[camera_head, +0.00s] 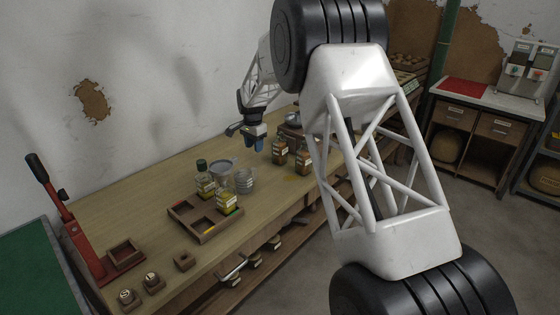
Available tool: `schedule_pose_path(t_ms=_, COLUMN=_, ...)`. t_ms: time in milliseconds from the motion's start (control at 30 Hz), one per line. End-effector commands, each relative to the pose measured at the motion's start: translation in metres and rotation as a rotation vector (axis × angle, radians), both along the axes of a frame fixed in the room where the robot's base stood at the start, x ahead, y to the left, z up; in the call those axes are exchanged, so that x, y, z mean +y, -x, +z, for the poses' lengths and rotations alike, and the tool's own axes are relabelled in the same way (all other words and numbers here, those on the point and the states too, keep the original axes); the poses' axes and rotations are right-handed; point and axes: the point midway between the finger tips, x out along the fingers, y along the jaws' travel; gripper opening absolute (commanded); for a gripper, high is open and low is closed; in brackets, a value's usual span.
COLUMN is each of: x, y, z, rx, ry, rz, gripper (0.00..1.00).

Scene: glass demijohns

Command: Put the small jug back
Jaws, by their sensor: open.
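A small ribbed grey vessel (246,181), possibly the small jug, stands on the wooden workbench (150,200). A wider clear vessel (219,167) with a greyish rim stands just left of it. They overlap, and I cannot tell which one is the jug. My gripper (255,146), with blue fingertips, hangs above the bench behind these vessels, pointing down. It is open, with nothing visible in it. My own arm hides part of the bench's right side.
A wooden divided tray (206,231) stands at the front, with bottles of yellow contents (205,184) at its back. Brown labelled bottles (279,152) stand right of my gripper. A red lever press (72,225) stands at the left end. The bench's back left is clear.

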Motion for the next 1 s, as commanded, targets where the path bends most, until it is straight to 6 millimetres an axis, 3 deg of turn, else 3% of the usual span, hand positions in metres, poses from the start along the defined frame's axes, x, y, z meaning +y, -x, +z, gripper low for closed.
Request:
schedule_pose_path(t_ms=267, x=-0.002, y=0.003, z=0.004, rx=-0.002, ry=-0.001, rz=0.004, gripper=0.43)
schedule_pose_path(t_ms=467, x=-0.015, y=0.019, z=0.026, rx=-0.011, ry=-0.003, rz=0.029, gripper=0.43)
schedule_pose_path(t_ms=667, x=-0.038, y=0.055, z=0.061, rx=-0.026, ry=-0.004, rz=0.080, gripper=0.43)
schedule_pose_path(t_ms=1000, x=-0.081, y=0.133, z=0.123, rx=-0.057, ry=-0.003, rz=0.185, gripper=0.43)
